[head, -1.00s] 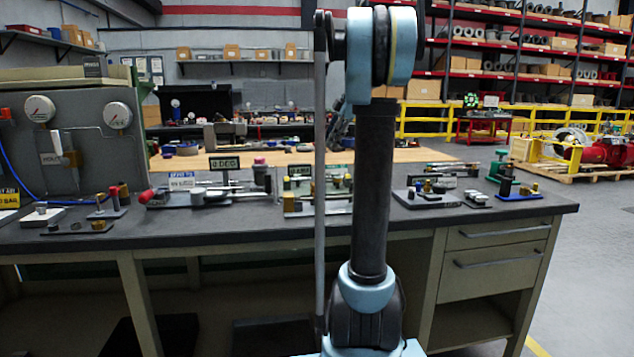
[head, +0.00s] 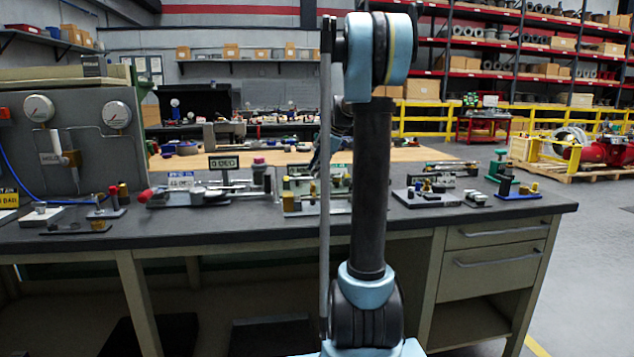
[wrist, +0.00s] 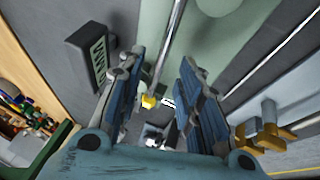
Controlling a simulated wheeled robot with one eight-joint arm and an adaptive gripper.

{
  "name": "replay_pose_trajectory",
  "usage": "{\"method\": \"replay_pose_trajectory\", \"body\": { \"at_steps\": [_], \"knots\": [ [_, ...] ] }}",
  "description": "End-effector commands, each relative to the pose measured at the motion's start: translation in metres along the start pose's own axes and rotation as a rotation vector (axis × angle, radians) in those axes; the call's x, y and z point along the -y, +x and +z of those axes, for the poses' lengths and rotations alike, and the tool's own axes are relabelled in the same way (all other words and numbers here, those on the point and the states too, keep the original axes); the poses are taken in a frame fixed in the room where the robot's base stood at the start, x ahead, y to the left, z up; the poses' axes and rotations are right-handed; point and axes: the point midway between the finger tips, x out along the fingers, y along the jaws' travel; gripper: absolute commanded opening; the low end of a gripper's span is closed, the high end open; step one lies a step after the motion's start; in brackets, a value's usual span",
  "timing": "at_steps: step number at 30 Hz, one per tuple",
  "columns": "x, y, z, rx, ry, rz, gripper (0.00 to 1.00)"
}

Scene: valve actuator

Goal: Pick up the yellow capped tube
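In the wrist view a small bright yellow piece (wrist: 148,102) shows between my fingers, near the lower end of a thin grey rod. It looks like the yellow cap, but I cannot tell how much of the tube is hidden. My gripper (wrist: 160,80) is open, with its two blue-grey fingers spread on either side of the rod and the yellow piece. I see no clear contact. In the head view my own arm hides the gripper, and I cannot clearly pick out the yellow capped tube.
The dark workbench (head: 150,232) holds several fixtures. A small black display box (wrist: 92,52) is left of my fingers in the wrist view, and brass fittings (wrist: 264,132) are at right. In the head view a red-handled fixture (head: 200,194) stands left of my arm.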

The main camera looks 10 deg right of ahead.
Motion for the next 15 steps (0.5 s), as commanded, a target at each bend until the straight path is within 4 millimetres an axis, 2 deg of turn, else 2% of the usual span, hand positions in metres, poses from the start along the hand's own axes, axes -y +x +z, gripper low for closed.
{"method": "replay_pose_trajectory", "body": {
  "at_steps": [3,6,14,15],
  "knots": [
    [0.000,0.016,0.001,0.000,-0.001,0.000,0.33],
    [0.000,0.024,0.001,0.000,-0.001,0.001,0.33],
    [0.000,0.027,0.001,0.000,0.000,0.001,0.33],
    [0.000,0.027,0.001,0.000,0.000,0.001,0.31]
  ]
}}
